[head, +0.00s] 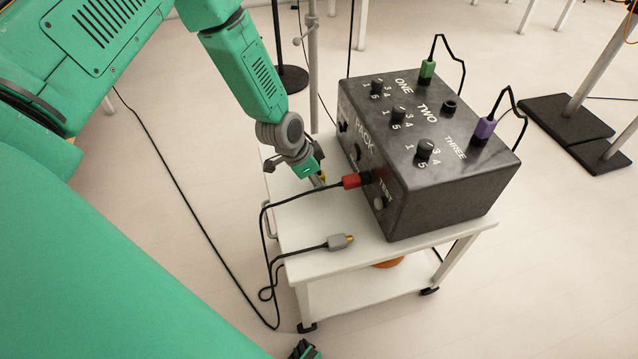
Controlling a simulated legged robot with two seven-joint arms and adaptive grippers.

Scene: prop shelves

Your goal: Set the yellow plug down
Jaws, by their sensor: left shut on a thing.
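My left gripper (319,179) is low over the white cart top, just left of the black box. It is shut on the yellow plug (323,177), of which only a small yellow bit shows between the fingers. The rest of the plug is hidden by the gripper. I cannot tell whether the plug touches the cart top (300,212). A small dark and green part at the bottom edge looks like my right gripper (304,350); its fingers cannot be made out.
The black box (440,190) has knobs, with green (427,71) and purple (484,130) plugs on top. A red plug (352,181) is at its front side, close to my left gripper. A grey plug (337,242) lies on the cart's bare front part. Black cables hang off the left edge.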

